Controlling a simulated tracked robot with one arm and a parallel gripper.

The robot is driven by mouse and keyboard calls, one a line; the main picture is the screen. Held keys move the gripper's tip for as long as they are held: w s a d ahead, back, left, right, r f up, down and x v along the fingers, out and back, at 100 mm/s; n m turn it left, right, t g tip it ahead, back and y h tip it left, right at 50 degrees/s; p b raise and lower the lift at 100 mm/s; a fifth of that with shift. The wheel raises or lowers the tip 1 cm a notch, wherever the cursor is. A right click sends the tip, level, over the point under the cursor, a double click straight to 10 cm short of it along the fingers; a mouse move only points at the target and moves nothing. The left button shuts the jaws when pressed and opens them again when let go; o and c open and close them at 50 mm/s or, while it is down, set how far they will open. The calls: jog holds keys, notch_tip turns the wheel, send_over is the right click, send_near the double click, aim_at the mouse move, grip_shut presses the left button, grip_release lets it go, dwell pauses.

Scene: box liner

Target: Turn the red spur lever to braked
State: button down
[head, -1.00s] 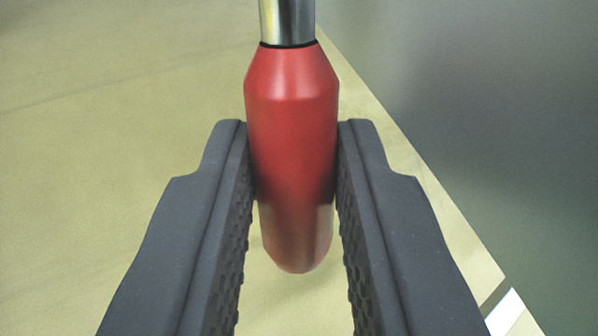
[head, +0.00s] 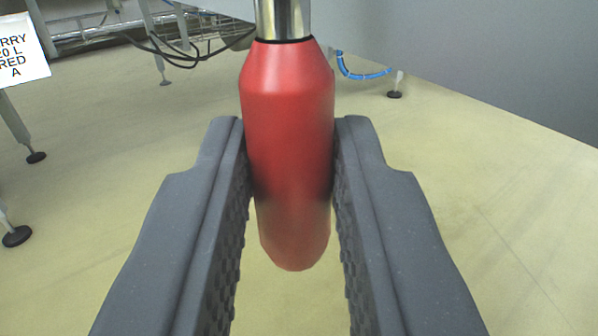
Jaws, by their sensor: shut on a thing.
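The red lever grip (head: 288,120) stands in the middle of the head view, with its rounded end toward the bottom. A shiny metal rod (head: 283,18) runs from its top out of the upper edge of the picture. My gripper (head: 288,150) has one dark ridged finger on each side of the red grip and is shut on it. What the rod is fixed to is out of view, and no braked mark shows.
Pale yellow floor (head: 480,210) is open around and below. A grey wall (head: 500,60) is at the right. Metal legs on black feet (head: 17,236), a partly cut-off white sign (head: 22,50), black cables (head: 190,55) and a blue hose (head: 360,73) show behind.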

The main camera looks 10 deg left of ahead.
jog(key=shift+a, duration=0.15)
jog(key=c, duration=1.6)
grip_release()
jog(key=shift+o, duration=0.2)
jog(key=p+v, duration=0.2)
jog(key=v, duration=1.1)
jog(key=shift+s, duration=0.4)
jog(key=shift+f, duration=0.15)
